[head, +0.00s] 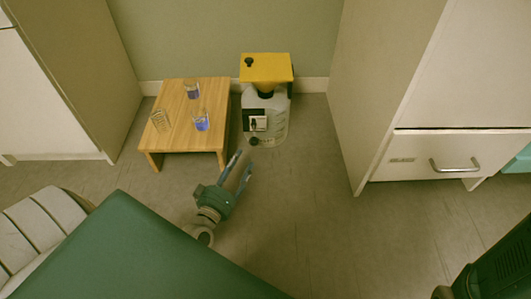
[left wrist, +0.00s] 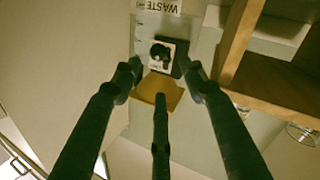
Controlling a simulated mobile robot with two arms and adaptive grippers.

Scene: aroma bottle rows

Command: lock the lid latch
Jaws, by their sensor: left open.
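A pale waste container (head: 272,118) stands on the floor by the back wall, with a yellow lid (head: 268,68) on top. A white plate with a dark latch knob (head: 254,125) is on its front; whether it is locked I cannot tell. In the left wrist view, upside down, the latch knob (left wrist: 159,53) shows between my fingertips, with the yellow lid (left wrist: 158,90) below and the WASTE label (left wrist: 160,6) above. My left gripper (head: 241,164) is open and empty, in front of the container, apart from the latch. My right gripper does not show.
A low wooden table (head: 180,128) stands just left of the container, with several glasses (head: 202,121), some holding blue liquid. White cabinets flank both sides; the right one has a drawer handle (head: 454,166). The floor (head: 315,190) to the right is clear.

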